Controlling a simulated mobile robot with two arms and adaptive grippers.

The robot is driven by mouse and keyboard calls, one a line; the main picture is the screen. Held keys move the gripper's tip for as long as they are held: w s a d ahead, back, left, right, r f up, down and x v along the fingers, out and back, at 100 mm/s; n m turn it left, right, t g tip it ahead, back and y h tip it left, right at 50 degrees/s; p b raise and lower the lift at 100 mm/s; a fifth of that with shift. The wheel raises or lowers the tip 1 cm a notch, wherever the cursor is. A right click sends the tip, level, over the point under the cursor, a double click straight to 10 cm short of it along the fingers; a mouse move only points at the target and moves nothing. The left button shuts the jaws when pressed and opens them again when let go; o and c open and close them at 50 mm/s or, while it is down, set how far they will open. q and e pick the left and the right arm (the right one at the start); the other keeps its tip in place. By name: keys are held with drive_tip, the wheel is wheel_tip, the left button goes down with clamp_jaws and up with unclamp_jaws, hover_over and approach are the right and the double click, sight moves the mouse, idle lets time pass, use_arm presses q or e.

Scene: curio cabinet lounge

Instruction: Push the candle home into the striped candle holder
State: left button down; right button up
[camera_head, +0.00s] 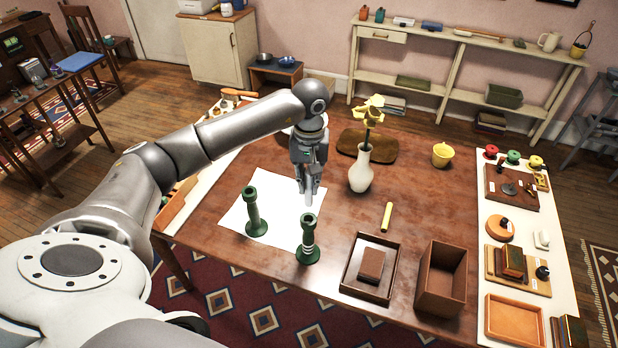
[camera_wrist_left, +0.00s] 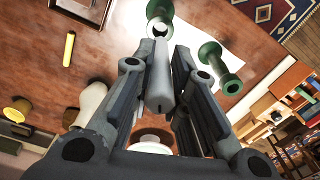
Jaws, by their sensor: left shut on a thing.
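My left gripper (camera_head: 309,190) is shut on a pale grey candle (camera_wrist_left: 160,80), which points down from between the fingers. The candle's lower end also shows in the head view (camera_head: 309,199). I cannot tell the exact gap between candle and holder. My right gripper is not in view.
A plain green holder (camera_head: 255,222) stands to the left, on a white sheet (camera_head: 235,217). A white vase (camera_head: 360,172) with yellow flowers stands close right of the gripper. A yellow stick (camera_head: 387,217), a shallow tray (camera_head: 350,282) and a brown box (camera_head: 440,290) lie further right.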

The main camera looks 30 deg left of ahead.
sight(309, 204)
use_arm(q)
drive_tip(key=shift+f+b, duration=0.1)
drive_tip(key=shift+b, duration=0.3)
wheel_tip(309, 204, down, 5)
drive_tip(key=b, duration=0.4)
drive_tip(key=shift+b, duration=0.5)
idle(0.4)
drive_tip(key=shift+b, duration=0.35)
drive_tip(key=shift+f+b, duration=1.35)
drive_tip(key=shift+f, duration=0.05)
drive_tip(key=c, duration=1.3)
unclamp_jaws()
drive_tip(key=shift+c, duration=0.2)
